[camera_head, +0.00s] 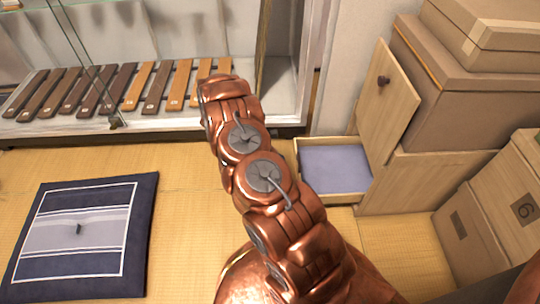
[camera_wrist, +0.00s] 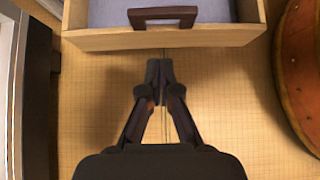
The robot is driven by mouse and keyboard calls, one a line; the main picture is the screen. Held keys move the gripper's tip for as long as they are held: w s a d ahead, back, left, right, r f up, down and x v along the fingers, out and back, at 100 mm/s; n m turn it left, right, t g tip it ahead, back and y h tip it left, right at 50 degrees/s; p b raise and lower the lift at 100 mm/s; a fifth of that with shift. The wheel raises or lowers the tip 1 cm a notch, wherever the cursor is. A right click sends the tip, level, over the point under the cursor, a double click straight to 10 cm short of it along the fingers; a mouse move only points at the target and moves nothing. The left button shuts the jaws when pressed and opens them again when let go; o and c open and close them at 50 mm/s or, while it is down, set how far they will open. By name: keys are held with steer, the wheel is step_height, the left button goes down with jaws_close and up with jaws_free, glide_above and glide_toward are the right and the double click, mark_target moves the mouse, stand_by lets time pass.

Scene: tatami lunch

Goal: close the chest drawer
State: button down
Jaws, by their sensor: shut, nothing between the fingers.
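The chest (camera_head: 403,185) is pale wood and stands against the wall on the right. Its low drawer (camera_head: 331,198) is pulled out over the tatami, with a blue-grey lining inside. In the wrist view the drawer front (camera_wrist: 165,40) runs across the top, with a dark wooden handle (camera_wrist: 162,16) on it. My gripper (camera_wrist: 160,68) is shut and empty, pointing at the drawer front from just below it in the picture. I cannot tell whether the fingertips touch it. In the head view my arm hides the gripper.
A small door with a dark knob (camera_head: 383,80) stands open above the drawer. Cardboard boxes (camera_head: 470,85) are stacked on and beside the chest. A glass case (camera_head: 150,122) stands at the back left. A blue cushion (camera_head: 80,265) lies on the tatami (camera_head: 185,200).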

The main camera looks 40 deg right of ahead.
steer(key=s+d+b, duration=0.1)
steer(key=d, duration=0.1)
steer(key=s+d+f, duration=0.1)
steer(key=s+d, duration=0.1)
steer(key=shift+b, duration=0.4)
steer(key=shift+s+d+r, duration=0.1)
steer(key=shift+r, duration=0.05)
